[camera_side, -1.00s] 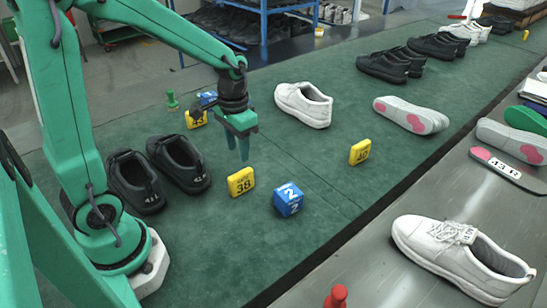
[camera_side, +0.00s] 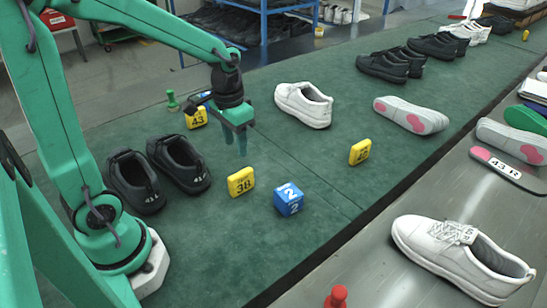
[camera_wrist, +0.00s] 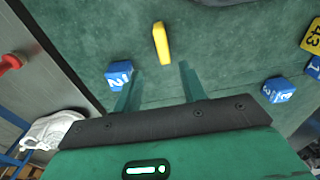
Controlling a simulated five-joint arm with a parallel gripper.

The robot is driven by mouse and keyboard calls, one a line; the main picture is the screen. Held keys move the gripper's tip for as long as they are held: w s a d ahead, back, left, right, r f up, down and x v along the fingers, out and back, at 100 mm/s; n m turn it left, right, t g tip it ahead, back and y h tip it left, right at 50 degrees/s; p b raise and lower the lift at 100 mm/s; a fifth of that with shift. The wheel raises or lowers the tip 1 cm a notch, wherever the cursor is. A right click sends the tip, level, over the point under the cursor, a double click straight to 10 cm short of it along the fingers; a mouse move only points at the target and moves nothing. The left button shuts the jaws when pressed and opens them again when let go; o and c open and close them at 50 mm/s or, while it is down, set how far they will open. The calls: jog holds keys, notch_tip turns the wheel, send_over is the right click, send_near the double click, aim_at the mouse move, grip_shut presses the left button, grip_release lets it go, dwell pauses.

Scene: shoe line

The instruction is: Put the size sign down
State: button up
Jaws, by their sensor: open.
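A yellow size sign marked 38 (camera_side: 241,182) stands upright on the green mat (camera_side: 330,240). My gripper (camera_side: 236,150) is open and empty above the mat, a little behind and above this sign, with clear space between them. In the wrist view the sign's narrow top edge (camera_wrist: 162,43) shows just beyond the gap between my spread fingers (camera_wrist: 161,70). Other yellow signs stand on the mat: one marked 43 (camera_side: 196,118) behind my gripper and one (camera_side: 360,152) to the right, its number hard to read.
A blue numbered cube (camera_side: 288,199) is close to the right of the 38 sign. Black shoes (camera_side: 180,164) stand to its left and a white shoe (camera_side: 304,105) behind. A green peg (camera_side: 172,101) stands at the back left. Mat in front is clear.

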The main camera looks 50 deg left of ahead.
jog(key=s+d+r+t, duration=0.3)
jog(key=s+r+t, duration=0.2)
jog(key=s+r, duration=0.4)
jog(key=shift+s+d+r, duration=0.25)
jog(key=shift+s+r, duration=0.1)
jog(key=shift+s, duration=0.05)
jog(key=shift+o, duration=0.4)
jog(key=shift+w+r, duration=0.1)
dwell(0.4)
